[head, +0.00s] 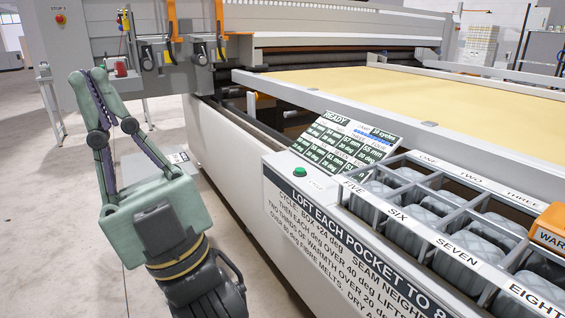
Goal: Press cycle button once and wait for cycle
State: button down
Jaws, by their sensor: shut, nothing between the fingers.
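The green cycle button (299,172) sits on the white top of the machine's front console, beside a small label that seems to read "CYCLE". A tilted display panel (345,142) behind it reads "READY" at its top left, with several rows of mm and deg values. My gripper (88,75) is at the left of the head view, fingers pointing up and shut, with nothing held. It is well to the left of the button and apart from it, over the floor side of the machine.
A rack (430,235) with numbered compartments holding grey quilted pockets stands right of the button. An orange block (549,228) marked "WAR..." sits at the right edge. A yellow quilting bed (430,92) lies behind. A red stop button (60,19) is at top left. Floor at left is mostly clear.

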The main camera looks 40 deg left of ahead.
aim_at(299, 171)
jog(key=i+j, duration=0.1)
jog(key=j, duration=0.3)
jog(key=i+j, duration=0.1)
jog(key=j, duration=0.3)
jog(key=i+j+u, duration=0.1)
jog(key=j, duration=0.35)
jog(key=i+j, duration=0.1)
jog(key=j, duration=0.3)
jog(key=i+j, duration=0.1)
jog(key=j, duration=0.3)
jog(key=i+j+u, duration=0.1)
jog(key=j, duration=0.3)
jog(key=i+j, duration=0.15)
jog(key=j, duration=0.25)
jog(key=i+j, duration=0.1)
jog(key=j, duration=0.3)
jog(key=i+j, duration=0.1)
jog(key=i, duration=0.4)
